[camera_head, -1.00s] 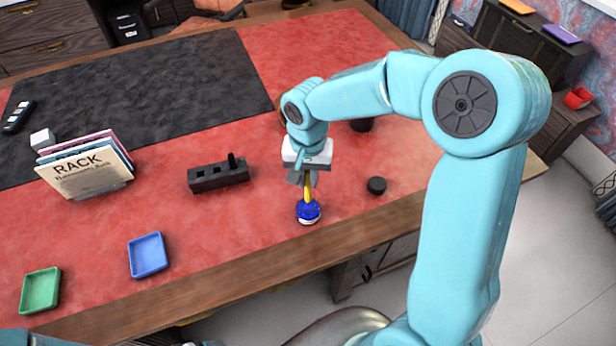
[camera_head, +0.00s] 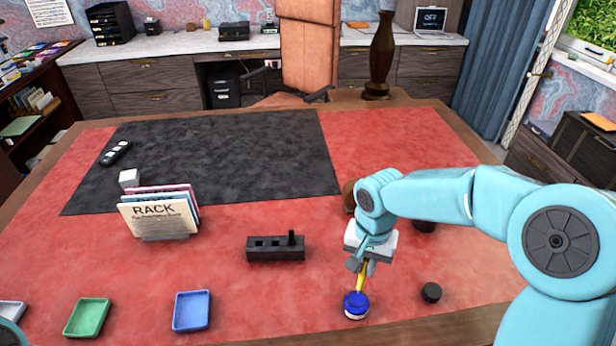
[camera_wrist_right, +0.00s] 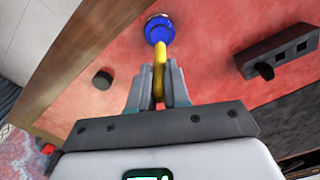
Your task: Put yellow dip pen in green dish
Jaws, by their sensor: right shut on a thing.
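The yellow dip pen (camera_head: 361,278) stands tilted with its lower end at a round blue inkwell (camera_head: 356,305) near the desk's front edge. My right gripper (camera_head: 362,266) is shut on the pen's upper part. In the right wrist view the pen (camera_wrist_right: 158,62) runs between the fingers (camera_wrist_right: 158,92) to the blue inkwell (camera_wrist_right: 159,29); whether its tip is inside the inkwell cannot be told. The green dish (camera_head: 88,317) lies at the front left and looks empty. My left gripper is not in view.
A blue dish (camera_head: 191,311) lies right of the green dish. A dark slotted holder (camera_head: 275,248) stands between the dishes and my right gripper. A black round cap (camera_head: 431,292) lies right of the inkwell. A paper rack (camera_head: 160,215) stands further left. Red desk between dishes and inkwell is clear.

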